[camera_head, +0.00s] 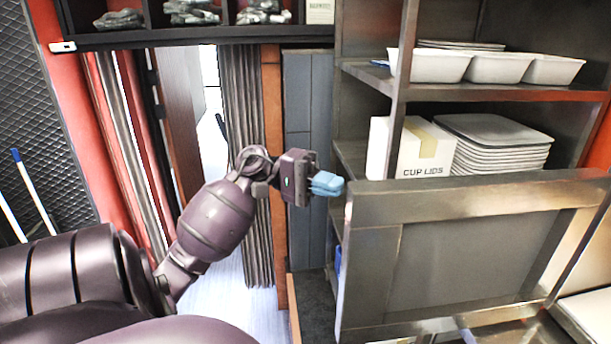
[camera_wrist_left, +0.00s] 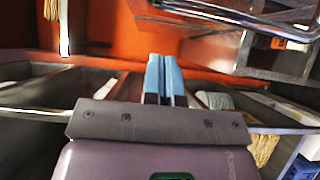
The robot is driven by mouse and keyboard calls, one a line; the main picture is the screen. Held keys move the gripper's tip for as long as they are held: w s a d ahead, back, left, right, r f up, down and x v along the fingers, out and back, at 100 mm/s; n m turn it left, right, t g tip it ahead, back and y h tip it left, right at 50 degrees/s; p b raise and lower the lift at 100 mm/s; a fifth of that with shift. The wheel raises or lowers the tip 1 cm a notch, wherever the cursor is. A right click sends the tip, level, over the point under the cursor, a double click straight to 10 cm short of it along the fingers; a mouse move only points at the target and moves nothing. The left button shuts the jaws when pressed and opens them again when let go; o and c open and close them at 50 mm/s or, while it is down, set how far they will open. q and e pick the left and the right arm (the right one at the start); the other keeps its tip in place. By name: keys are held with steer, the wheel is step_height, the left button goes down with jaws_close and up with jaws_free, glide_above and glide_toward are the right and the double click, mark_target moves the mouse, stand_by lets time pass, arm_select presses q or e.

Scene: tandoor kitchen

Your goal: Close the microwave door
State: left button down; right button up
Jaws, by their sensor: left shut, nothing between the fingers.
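A large steel-framed panel (camera_head: 470,262) with a grey inset fills the lower right of the head view. It looks like a door standing open, but I cannot tell for sure that it is the microwave's. No microwave body or cavity shows clearly. My left gripper (camera_head: 328,184) is beside the panel's upper left corner, its blue fingertips pointing right. I cannot tell whether they touch it. In the left wrist view the two blue fingers (camera_wrist_left: 165,72) lie together, shut and empty. My right gripper is not in view.
Steel shelves behind the panel hold white tubs (camera_head: 435,66), a cup lids box (camera_head: 408,150) and stacked trays (camera_head: 500,145). A dark overhead shelf (camera_head: 180,38) holds wrapped items. A curtain (camera_head: 247,150) hangs by a doorway behind my left arm, with pale floor (camera_head: 235,312) below.

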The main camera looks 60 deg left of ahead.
arm_select(q)
steer(key=d, duration=0.2)
steer(key=s+d+p, duration=0.1)
steer(key=d, duration=0.1)
steer(key=shift+d, duration=0.15)
steer(key=shift+d+f, duration=0.1)
steer(key=shift+f, duration=0.05)
